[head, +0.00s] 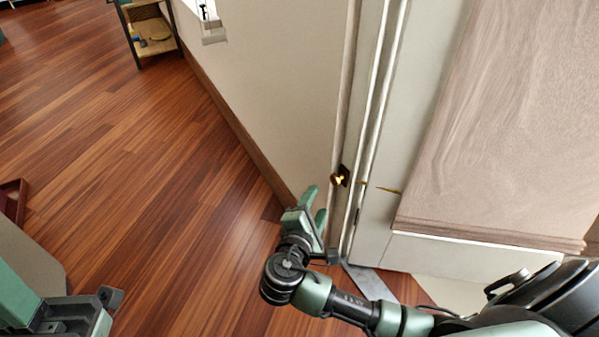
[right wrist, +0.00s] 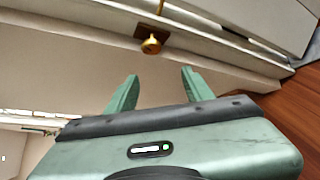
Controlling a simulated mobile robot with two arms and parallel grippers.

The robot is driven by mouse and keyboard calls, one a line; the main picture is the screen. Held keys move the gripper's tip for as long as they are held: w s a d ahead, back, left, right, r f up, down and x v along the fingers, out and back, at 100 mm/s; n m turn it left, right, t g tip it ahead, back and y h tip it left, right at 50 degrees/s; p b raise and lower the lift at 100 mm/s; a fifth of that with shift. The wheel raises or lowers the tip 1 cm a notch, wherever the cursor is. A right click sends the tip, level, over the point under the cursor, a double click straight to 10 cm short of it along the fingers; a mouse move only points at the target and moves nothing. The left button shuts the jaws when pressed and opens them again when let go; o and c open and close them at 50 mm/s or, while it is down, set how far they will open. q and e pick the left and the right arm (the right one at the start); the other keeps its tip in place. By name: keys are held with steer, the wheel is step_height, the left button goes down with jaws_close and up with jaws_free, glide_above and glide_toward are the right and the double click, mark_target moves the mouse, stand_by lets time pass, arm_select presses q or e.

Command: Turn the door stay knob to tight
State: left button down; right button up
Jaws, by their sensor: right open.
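The door stay knob (head: 338,178) is a small brass knob on a dark plate, set on the pale door frame. In the right wrist view the knob (right wrist: 151,45) shows beyond the fingertips, above and slightly left of the middle of the gap. A thin brass rod (head: 385,189) sticks out to the right of the knob over the door. My right gripper (head: 315,201) is open and empty, below and left of the knob in the head view, apart from it. Green and black parts of my left arm show at the lower left; its jaws cannot be made out.
A pale wall (head: 275,85) with a brown skirting board runs left of the frame. The door (head: 411,150) stands to the right, with a large beige panel (head: 510,130) beyond. A small shelf (head: 150,35) stands far back. The wood floor (head: 130,150) at left is mostly clear.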

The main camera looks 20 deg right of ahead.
mark_target(334, 182)
steer(key=shift+h, duration=0.7)
steer(key=w+d+b, duration=0.2)
steer(key=d, duration=0.1)
steer(key=d+b, duration=0.1)
steer(key=d, duration=0.1)
steer(key=shift+w+d+r, duration=0.1)
steer(key=shift+w+d, duration=0.15)
steer(key=shift+w, duration=0.15)
steer(key=shift+w+d, duration=0.45)
steer(key=shift+d, duration=0.05)
jaws_close()
